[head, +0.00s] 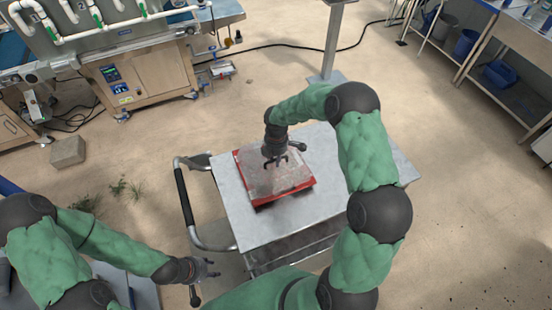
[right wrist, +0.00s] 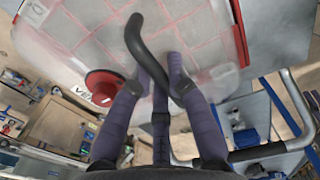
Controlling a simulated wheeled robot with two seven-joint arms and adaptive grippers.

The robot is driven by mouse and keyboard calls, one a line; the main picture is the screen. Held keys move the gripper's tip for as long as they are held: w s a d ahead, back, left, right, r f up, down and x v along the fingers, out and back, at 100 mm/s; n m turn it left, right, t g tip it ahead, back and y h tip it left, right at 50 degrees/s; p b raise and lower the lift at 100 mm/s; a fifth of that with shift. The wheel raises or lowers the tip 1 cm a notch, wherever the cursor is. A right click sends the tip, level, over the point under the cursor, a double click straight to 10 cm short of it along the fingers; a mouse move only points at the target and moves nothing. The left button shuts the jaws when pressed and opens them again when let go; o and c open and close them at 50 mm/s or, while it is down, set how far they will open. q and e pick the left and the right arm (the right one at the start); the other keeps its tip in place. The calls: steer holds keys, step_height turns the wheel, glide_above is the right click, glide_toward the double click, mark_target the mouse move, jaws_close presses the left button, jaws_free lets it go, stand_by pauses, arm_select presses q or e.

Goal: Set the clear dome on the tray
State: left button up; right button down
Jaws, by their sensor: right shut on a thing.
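The red tray (head: 300,195) lies on the grey top of a cart. The clear dome (head: 285,180) is over it, and the red rim shows along several sides. I cannot tell whether the dome rests fully on the rim. My right gripper (head: 275,162) is over the dome, pointing down, shut on it; the exact grip spot is hard to see. In the right wrist view the dome (right wrist: 85,35) is close under the fingers, with a round red knob (right wrist: 105,84) beside them. A pale red grid shows through it. My left gripper (head: 215,269) is open and empty, left of the cart.
The cart top (head: 245,225) is bare around the tray, widest to the right. The cart's black-gripped handle (head: 184,205) stands at its left side. A post (head: 334,45) stands behind the cart. A machine (head: 140,70) is at the back left, and shelving with blue bins at the right.

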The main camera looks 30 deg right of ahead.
steer(key=c, duration=1.2)
jaws_free()
steer(key=shift+r, duration=0.1)
step_height(320, 180, up, 12)
